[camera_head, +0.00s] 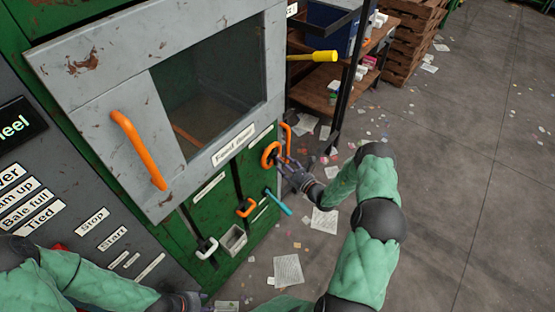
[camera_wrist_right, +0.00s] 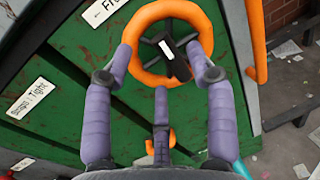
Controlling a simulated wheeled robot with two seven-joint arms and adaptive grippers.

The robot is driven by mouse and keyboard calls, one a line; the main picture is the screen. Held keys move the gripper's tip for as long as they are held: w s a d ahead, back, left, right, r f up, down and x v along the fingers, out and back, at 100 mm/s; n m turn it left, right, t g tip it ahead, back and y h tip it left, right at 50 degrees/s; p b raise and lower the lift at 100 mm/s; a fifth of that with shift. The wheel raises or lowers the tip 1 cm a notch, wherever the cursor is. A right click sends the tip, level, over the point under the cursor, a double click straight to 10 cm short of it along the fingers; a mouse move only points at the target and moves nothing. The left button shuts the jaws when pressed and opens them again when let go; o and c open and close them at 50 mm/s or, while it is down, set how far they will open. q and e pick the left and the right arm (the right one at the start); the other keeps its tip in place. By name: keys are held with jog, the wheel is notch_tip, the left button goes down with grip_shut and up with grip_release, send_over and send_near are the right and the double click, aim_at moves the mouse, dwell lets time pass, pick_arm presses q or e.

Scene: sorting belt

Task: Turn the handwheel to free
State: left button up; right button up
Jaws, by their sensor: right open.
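The orange handwheel (camera_head: 270,155) is on the green side of the machine, at its right edge in the head view. In the right wrist view the handwheel (camera_wrist_right: 144,72) fills the upper middle, with a dark hub and spokes. My right gripper (camera_head: 285,165) is at the wheel. In the wrist view its purple fingers (camera_wrist_right: 166,62) are spread apart, overlapping the lower part of the ring; I cannot tell whether they touch it. A label starting "Fr" (camera_wrist_right: 104,10) sits left of the wheel, partly cut off. My left gripper (camera_head: 190,302) is low at the bottom edge, its fingers unclear.
An orange vertical bar (camera_wrist_right: 256,40) stands right of the wheel. A smaller orange handle (camera_head: 246,208), a white handle (camera_head: 207,248) and a teal lever (camera_head: 278,202) are below. A yellow-ended lever (camera_head: 322,56) sticks out above. Paper litters the open floor (camera_head: 460,180) at right.

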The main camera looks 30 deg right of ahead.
aim_at(269, 154)
jog(key=shift+w+a, duration=0.2)
jog(key=shift+w, duration=0.7)
jog(key=shift+w+a, duration=0.2)
jog(key=shift+w, duration=0.7)
